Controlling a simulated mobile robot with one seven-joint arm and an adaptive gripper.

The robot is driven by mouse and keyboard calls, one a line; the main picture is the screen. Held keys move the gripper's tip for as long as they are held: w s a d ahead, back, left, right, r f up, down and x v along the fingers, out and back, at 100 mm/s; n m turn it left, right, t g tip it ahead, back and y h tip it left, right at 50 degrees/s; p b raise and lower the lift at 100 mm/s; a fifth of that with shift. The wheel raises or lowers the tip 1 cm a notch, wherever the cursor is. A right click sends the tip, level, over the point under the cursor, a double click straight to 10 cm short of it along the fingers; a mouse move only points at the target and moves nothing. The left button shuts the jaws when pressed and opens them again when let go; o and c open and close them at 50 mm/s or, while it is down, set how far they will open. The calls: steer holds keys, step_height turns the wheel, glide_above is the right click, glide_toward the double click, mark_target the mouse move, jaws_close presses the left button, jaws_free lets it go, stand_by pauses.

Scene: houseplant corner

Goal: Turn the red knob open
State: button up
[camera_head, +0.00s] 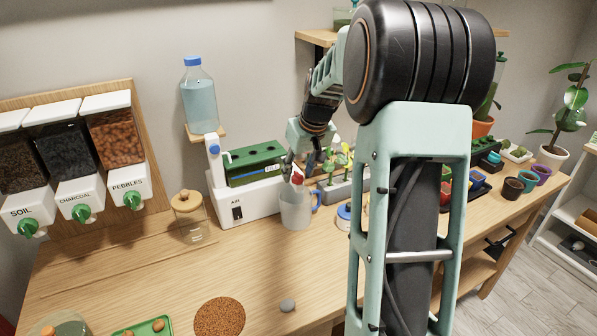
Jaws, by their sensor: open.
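A small red piece, which looks like the red knob (297,178), shows just above a grey jug (294,208) with a blue handle. It is partly covered by my gripper, and its turn position is too small to tell. My gripper (299,168) points down at it from above, with its fingers open. I cannot tell whether a finger touches the red piece. A white machine (251,204) with a green-topped tank (256,160) stands just left of the jug.
Dispensers with green knobs (82,212) hang at the left. A lidded glass jar (190,217) stands left of the machine, and a water bottle (199,100) stands on a small shelf behind. Small plants are right of the jug.

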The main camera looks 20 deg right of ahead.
steer(key=shift+w+f, duration=0.15)
steer(key=shift+f, duration=0.25)
steer(key=shift+c, duration=0.3)
jaws_close()
